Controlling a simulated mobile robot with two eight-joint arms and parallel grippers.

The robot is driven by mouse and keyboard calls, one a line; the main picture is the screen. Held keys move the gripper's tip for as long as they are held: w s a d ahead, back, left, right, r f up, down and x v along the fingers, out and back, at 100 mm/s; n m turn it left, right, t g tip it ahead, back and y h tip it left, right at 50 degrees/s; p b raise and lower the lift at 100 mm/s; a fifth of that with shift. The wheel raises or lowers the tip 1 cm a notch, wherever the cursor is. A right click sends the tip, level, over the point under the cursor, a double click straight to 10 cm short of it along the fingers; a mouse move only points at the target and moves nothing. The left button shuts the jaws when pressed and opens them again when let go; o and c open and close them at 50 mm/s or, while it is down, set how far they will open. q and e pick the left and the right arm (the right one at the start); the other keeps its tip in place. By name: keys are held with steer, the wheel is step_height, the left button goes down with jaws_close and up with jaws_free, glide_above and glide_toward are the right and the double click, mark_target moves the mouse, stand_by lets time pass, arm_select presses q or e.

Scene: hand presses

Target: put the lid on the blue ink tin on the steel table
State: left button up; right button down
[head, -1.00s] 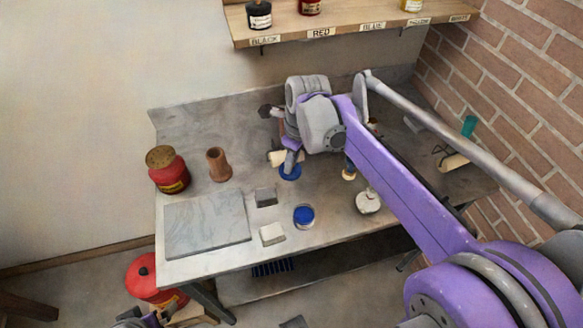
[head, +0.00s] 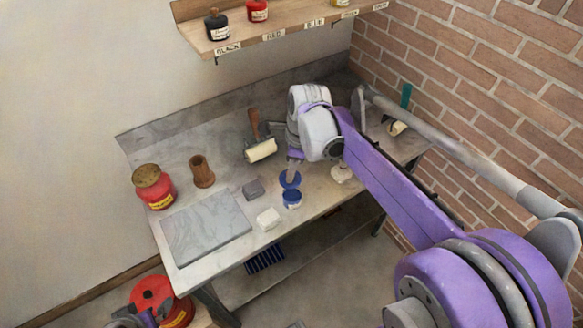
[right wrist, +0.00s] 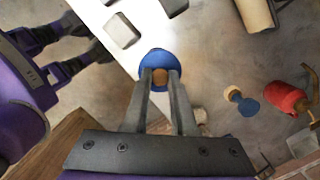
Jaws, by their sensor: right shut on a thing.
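The blue ink tin (head: 292,199) stands upright on the steel table (head: 330,204), near its front edge. My right gripper (head: 293,169) is shut on the blue lid (head: 290,181) and holds it up just behind or above the tin in the head view. In the right wrist view the lid (right wrist: 159,57) is gripped by a brown knob (right wrist: 160,76) between the two fingers. The gap between lid and tin is hard to judge. Part of my left gripper (head: 160,308) shows at the bottom left of the head view; its jaws are unclear.
On the table are a red tin (head: 153,187), a brown wooden cup (head: 202,171), a grey slab (head: 206,230), a grey block (head: 253,189), a white block (head: 268,218) and a roller (head: 260,150). A labelled shelf (head: 280,33) hangs above. A red can (head: 152,293) stands below, left.

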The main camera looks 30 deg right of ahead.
mark_target(296, 180)
steer(key=shift+s+d, duration=0.1)
steer(key=shift+s, duration=0.2)
steer(key=shift+f, duration=0.1)
steer(key=shift+d+f+b, duration=0.1)
steer(key=shift+f+b, duration=0.35)
steer(key=shift+f, duration=0.3)
arm_select(q)
steer(key=shift+s+f+b, duration=0.25)
steer(key=shift+f+b, duration=0.2)
steer(key=shift+f, duration=0.3)
steer(key=shift+s+f+b, duration=0.2)
steer(key=shift+f+b, duration=0.3)
steer(key=shift+f, duration=0.3)
steer(key=shift+s+f+b, duration=0.25)
steer(key=shift+f+b, duration=0.2)
steer(key=shift+f, duration=0.3)
arm_select(e)
steer(key=shift+f, duration=2.35)
arm_select(q)
steer(key=shift+f, duration=0.1)
arm_select(e)
steer(key=shift+f, duration=0.15)
steer(key=shift+c, duration=0.8)
jaws_free()
